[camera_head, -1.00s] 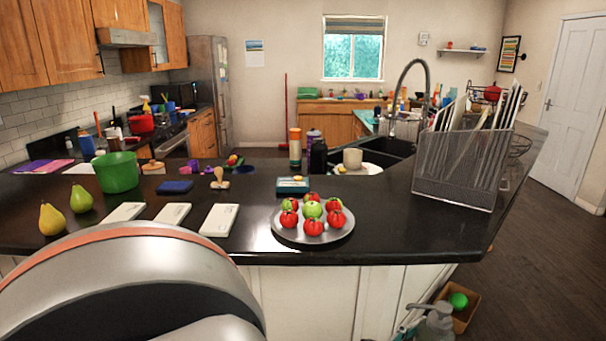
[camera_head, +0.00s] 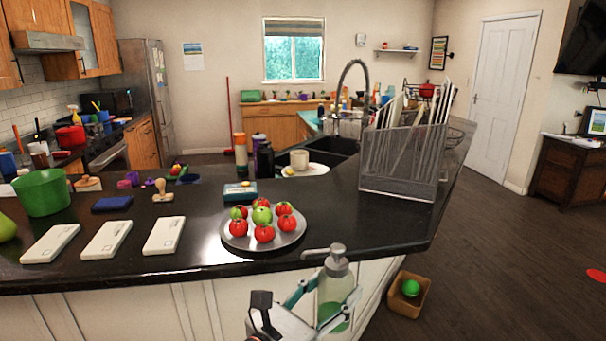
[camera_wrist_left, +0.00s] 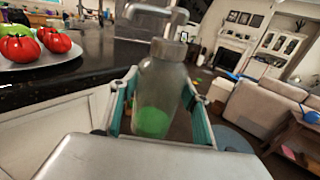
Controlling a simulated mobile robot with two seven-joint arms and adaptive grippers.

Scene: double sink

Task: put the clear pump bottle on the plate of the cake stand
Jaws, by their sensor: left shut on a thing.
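The clear pump bottle (camera_head: 334,289) has a grey pump head and green liquid in its lower part. My left gripper (camera_head: 328,304) is shut on it, one finger on each side. It is held upright in front of the counter's edge, low in the head view. In the left wrist view the bottle (camera_wrist_left: 158,95) stands between the teal-padded fingers. A round grey plate (camera_head: 236,240), with several red fruits and a green one on it, is on the counter left of and beyond the bottle. No stand shows under it, so I cannot tell whether it is the cake stand. My right gripper is not in view.
A mesh rack (camera_head: 397,185) of upright plates stands on the counter to the right. A teal-edged box (camera_head: 240,191) sits behind the grey plate. Three white slabs (camera_head: 106,240) lie left of it. A box with a green ball (camera_head: 410,288) is on the floor. Bare counter (camera_head: 345,222) lies right of the plate.

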